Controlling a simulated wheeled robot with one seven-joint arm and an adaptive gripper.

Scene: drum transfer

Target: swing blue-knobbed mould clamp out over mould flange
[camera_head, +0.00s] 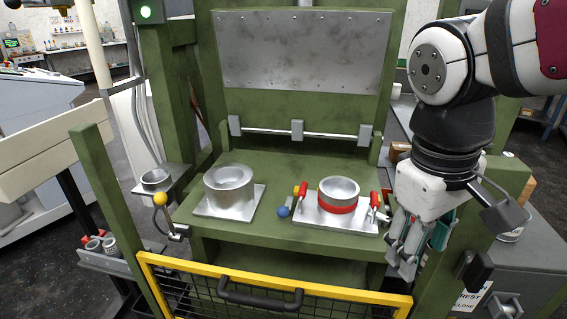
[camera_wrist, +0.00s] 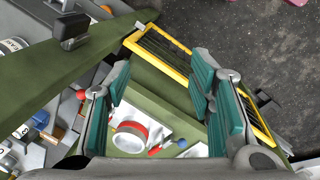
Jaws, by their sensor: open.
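The blue knob (camera_head: 283,211) of the mould clamp is at the front left of the right-hand mould's plate, beside a red handle (camera_head: 303,195). Its arm is too small to make out. The mould (camera_head: 340,187) is a silver ring with a red band on a flat silver flange plate (camera_head: 335,222). My gripper (camera_head: 402,258) is right of the mould and toward the front, pointing down, apart from the clamp. In the wrist view, my teal-padded fingers (camera_wrist: 160,72) are spread with nothing between them; the blue knob (camera_wrist: 182,143) shows below, right of the mould (camera_wrist: 130,134).
A second silver mould (camera_head: 229,183) stands on the left of the green press table (camera_head: 270,229). A yellow barred gate (camera_head: 270,284) with a black handle crosses the front. Another red handle (camera_head: 374,200) stands between the mould and my gripper. A yellow knob (camera_head: 160,199) is at the left edge.

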